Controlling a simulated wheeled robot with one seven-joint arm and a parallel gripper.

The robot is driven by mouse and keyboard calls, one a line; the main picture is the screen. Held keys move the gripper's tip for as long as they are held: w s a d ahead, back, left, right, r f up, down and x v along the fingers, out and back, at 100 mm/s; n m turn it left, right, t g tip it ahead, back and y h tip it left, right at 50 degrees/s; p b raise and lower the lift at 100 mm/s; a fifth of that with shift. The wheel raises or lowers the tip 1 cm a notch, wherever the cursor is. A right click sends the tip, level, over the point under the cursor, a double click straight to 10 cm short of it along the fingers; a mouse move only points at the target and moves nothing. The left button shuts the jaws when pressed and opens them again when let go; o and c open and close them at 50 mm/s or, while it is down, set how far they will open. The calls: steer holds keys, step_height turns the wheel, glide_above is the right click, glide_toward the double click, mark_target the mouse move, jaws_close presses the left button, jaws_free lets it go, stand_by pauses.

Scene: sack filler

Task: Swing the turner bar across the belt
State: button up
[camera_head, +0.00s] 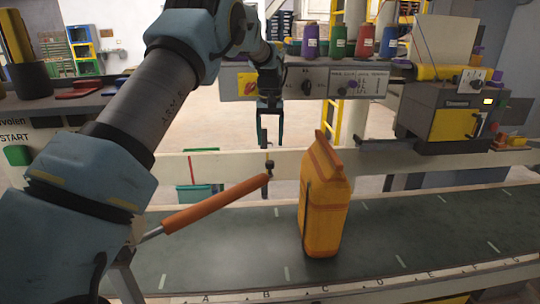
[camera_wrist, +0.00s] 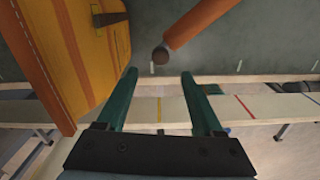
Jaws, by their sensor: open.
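The turner bar (camera_head: 215,203) is an orange roller on a grey rod. It reaches from the near left edge of the belt (camera_head: 390,230) slantwise over it to the far rail. Its far end has a dark knob; its near end is partly hidden by my arm. My gripper (camera_head: 271,138) is open and empty, pointing down above the bar's far end. In the wrist view the bar (camera_wrist: 203,22) enters from the top, and its dark end lies just beyond my open fingertips (camera_wrist: 159,75), seemingly apart from them.
An orange sack (camera_head: 324,205) stands upright on the belt just right of the bar; it fills the left of the wrist view (camera_wrist: 60,45). A pale rail (camera_head: 225,165) runs along the far edge. A control panel (camera_head: 310,84) and a boxy machine (camera_head: 445,115) stand behind.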

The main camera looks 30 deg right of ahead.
step_height(320, 180, up, 2)
steer(key=shift+r, duration=0.1)
steer(key=shift+s, duration=0.1)
steer(key=shift+c, duration=0.9)
steer(key=s+f+m+t+b, duration=0.1)
steer(key=s, duration=0.1)
steer(key=s+d+f+m+t+y+b, duration=0.1)
steer(key=s+f, duration=0.1)
steer(key=s+d+f+m+t+y+b, duration=0.1)
steer(key=s+f, duration=0.1)
steer(key=shift+s+d+f+m, duration=0.1)
steer(key=shift+s+m, duration=0.3)
steer(key=c, duration=0.6)
steer(key=s+m+t+b, duration=0.1)
steer(key=s, duration=0.1)
steer(key=s+d+m+t+b, duration=0.1)
steer(key=s+m+t, duration=0.1)
steer(key=s+f+m+t, duration=0.1)
steer(key=s+m, duration=0.1)
steer(key=shift+s+d+t+b, duration=0.15)
steer(key=shift+s+t+b, duration=0.05)
steer(key=shift+t+b, duration=0.2)
jaws_close()
steer(key=w+r+p+x, duration=0.1)
steer(key=p+x, duration=0.3)
steer(key=x, duration=0.9)
steer(key=shift+w+a+r, duration=0.3)
steer(key=shift+w, duration=0.1)
